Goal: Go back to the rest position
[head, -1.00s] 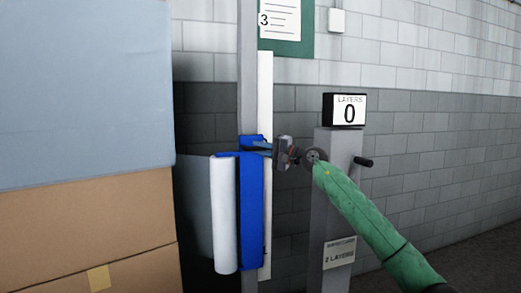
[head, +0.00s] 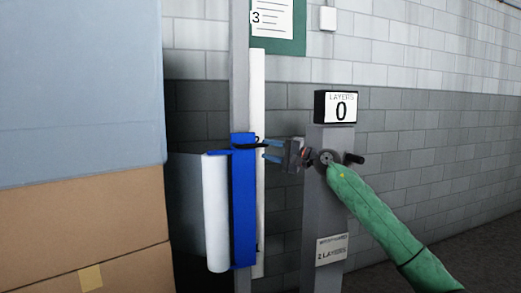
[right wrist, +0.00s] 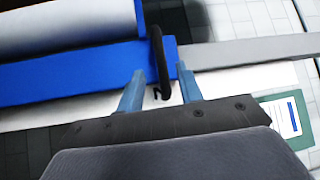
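My right gripper (head: 265,150) is open, its two blue fingers apart and pointing left toward the blue film carriage (head: 243,205) on the grey mast (head: 241,75). In the head view the fingertips stand a little to the right of the carriage. In the right wrist view the fingers (right wrist: 161,72) are spread, with a black looped handle (right wrist: 157,45) of the carriage showing between them; neither finger visibly grips it. A white film roll (head: 216,212) hangs upright at the carriage's left. My left gripper is not in view.
Stacked brown boxes (head: 85,215), the upper part covered in bluish film (head: 80,90), fill the left. A grey post (head: 325,215) with a "LAYERS 0" display (head: 342,107) stands behind my right arm. A block wall (head: 430,130) closes the back.

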